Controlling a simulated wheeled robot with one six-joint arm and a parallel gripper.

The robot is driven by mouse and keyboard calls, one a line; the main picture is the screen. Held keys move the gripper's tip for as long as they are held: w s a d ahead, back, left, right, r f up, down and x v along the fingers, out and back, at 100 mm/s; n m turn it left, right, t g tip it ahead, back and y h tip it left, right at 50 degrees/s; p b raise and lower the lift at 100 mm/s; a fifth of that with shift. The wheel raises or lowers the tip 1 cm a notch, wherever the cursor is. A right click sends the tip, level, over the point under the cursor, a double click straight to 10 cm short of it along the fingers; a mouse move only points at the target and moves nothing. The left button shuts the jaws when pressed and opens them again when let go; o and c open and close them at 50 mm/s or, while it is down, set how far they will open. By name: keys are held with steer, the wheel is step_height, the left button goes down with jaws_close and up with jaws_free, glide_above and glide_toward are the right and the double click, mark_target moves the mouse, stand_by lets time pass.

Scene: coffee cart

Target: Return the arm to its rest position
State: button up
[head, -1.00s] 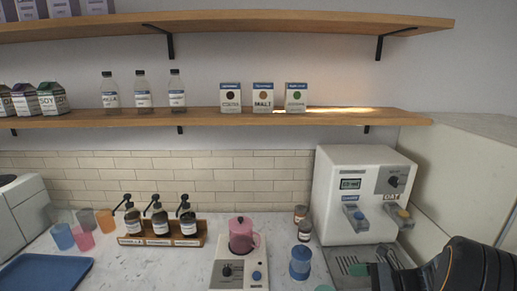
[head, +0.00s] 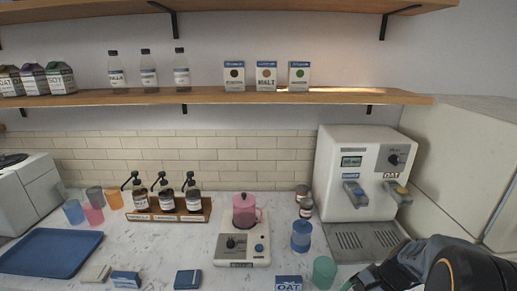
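My arm comes in at the lower right corner of the head view. My gripper (head: 374,277) is dark and partly cut off by the bottom edge, low in front of the dispenser. Its fingers are not clear, so I cannot tell whether it is open or shut. No held object shows. The green cup (head: 325,271) stands on the counter to its left, apart from it as far as I see.
The white dispenser (head: 360,160) with its drip tray (head: 362,239) stands behind my arm. A blue jar (head: 301,236), a pink pitcher on a white warmer (head: 238,246), pump bottles (head: 165,196) and a blue tray (head: 45,253) occupy the counter. Small boxes lie along the front.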

steer(key=s+a+r+n+t+h+b, duration=0.2)
steer(key=s+a+n+t+h+b, duration=0.1)
steer(key=a+n+b, duration=0.4)
steer(key=a+n+t+h, duration=0.1)
steer(key=a+n+h, duration=0.1)
steer(key=n, duration=0.2)
steer(key=shift+s+r, duration=0.15)
steer(key=shift+r, duration=0.05)
stand_by(0.4)
